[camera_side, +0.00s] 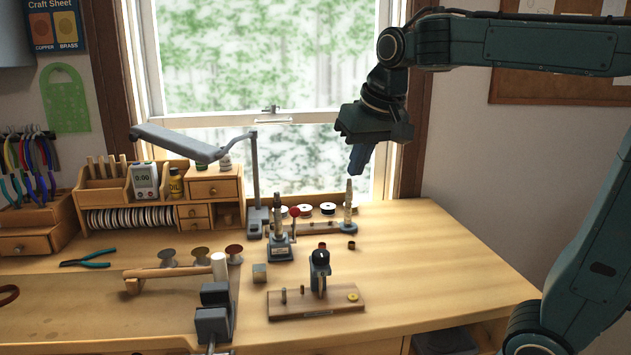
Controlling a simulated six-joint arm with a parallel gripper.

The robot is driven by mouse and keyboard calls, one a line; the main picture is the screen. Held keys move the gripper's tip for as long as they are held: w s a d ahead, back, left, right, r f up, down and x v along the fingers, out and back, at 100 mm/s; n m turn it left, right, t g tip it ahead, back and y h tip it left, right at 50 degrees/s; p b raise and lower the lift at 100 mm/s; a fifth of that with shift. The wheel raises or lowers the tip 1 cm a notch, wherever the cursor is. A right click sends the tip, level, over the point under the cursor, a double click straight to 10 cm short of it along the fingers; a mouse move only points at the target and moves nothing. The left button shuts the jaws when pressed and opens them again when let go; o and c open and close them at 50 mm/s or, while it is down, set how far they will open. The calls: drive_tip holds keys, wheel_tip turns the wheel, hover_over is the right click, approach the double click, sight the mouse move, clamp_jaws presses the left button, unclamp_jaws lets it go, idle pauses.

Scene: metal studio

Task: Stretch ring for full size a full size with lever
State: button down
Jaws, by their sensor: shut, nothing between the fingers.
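A ring stretcher (280,247) stands on the bench right of the lamp post. It has a grey base, an upright tapered mandrel and a lever (294,212) with a red ball knob. My gripper (357,168) is shut and empty, pointing down in front of the window, above a second tapered mandrel (348,203). A small brown ring-like piece (351,245) lies on the bench below that mandrel. I cannot tell whether it is the task's ring. Any ring on the stretcher is too small to make out.
A wooden board with a dark-headed tool (320,270) and a brass disc (353,297) lies in front. A vise (213,318), a small metal block (259,272), spools (200,256) and pliers (90,260) are to the left. A desk lamp (180,143) reaches over. The bench's right side is clear.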

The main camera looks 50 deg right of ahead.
drive_tip(key=w+d+m, duration=0.2)
drive_tip(key=w+m, duration=0.1)
drive_tip(key=w, duration=0.5)
drive_tip(key=w+d+m+g, duration=0.1)
drive_tip(key=w+d+m, duration=0.2)
drive_tip(key=w, duration=0.5)
drive_tip(key=shift+w, duration=0.3)
drive_tip(key=shift+f, duration=0.1)
wheel_tip(320, 180, down, 11)
drive_tip(key=a, duration=0.1)
drive_tip(key=shift+w+f, duration=0.2)
drive_tip(key=shift+w, duration=0.05)
drive_tip(key=shift+s+a+h, duration=0.1)
drive_tip(key=shift+a+h, duration=0.1)
drive_tip(key=shift+h, duration=0.1)
